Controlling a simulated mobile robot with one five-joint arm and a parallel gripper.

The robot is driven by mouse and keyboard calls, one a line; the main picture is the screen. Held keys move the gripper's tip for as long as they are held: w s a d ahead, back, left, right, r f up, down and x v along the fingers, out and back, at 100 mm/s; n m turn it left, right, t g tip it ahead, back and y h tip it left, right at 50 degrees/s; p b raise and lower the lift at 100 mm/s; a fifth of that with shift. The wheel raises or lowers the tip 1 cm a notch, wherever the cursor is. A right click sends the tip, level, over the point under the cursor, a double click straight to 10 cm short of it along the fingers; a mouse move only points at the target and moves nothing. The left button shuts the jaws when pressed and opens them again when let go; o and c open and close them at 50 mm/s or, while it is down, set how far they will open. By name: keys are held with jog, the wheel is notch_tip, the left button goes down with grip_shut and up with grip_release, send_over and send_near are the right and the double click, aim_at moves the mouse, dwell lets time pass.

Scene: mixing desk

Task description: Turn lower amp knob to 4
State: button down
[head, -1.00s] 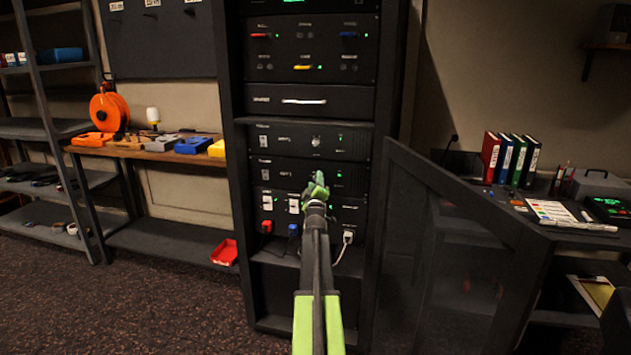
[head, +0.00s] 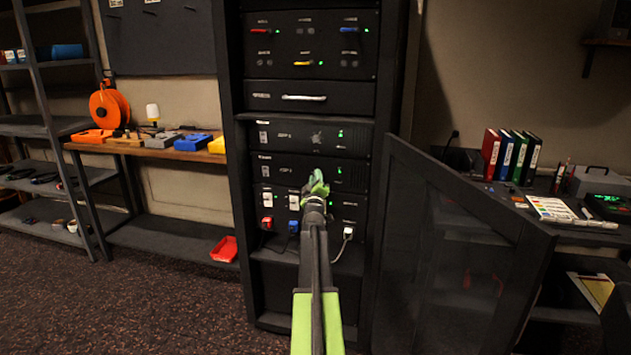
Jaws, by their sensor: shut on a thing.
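The lower amp (head: 278,170) is a black rack panel with a small switch at its left and a green light at its right. My gripper (head: 319,178) is in front of the middle of this panel, at the place of its knob. The lower knob is hidden behind the green jaws, which are shut on it. The number it points to cannot be read. The upper amp (head: 280,137) sits just above, with its own knob (head: 317,137) in plain view.
Below the amps is a panel with white switches (head: 294,201) and red, blue and white plugs (head: 348,231) with cables. An open mesh door (head: 440,260) stands right of the rack. A workbench (head: 170,154) with coloured boxes is at the left.

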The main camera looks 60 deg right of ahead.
jog(key=shift+m, duration=0.5)
jog(key=c, duration=1.2)
grip_release()
jog(key=shift+c, duration=0.2)
jog(key=shift+a, duration=0.1)
jog(key=b+v, duration=0.4)
jog(key=v, duration=1.3)
jog(key=shift+a+f, duration=0.15)
jog(key=shift+f, duration=0.05)
jog(key=shift+w, duration=0.2)
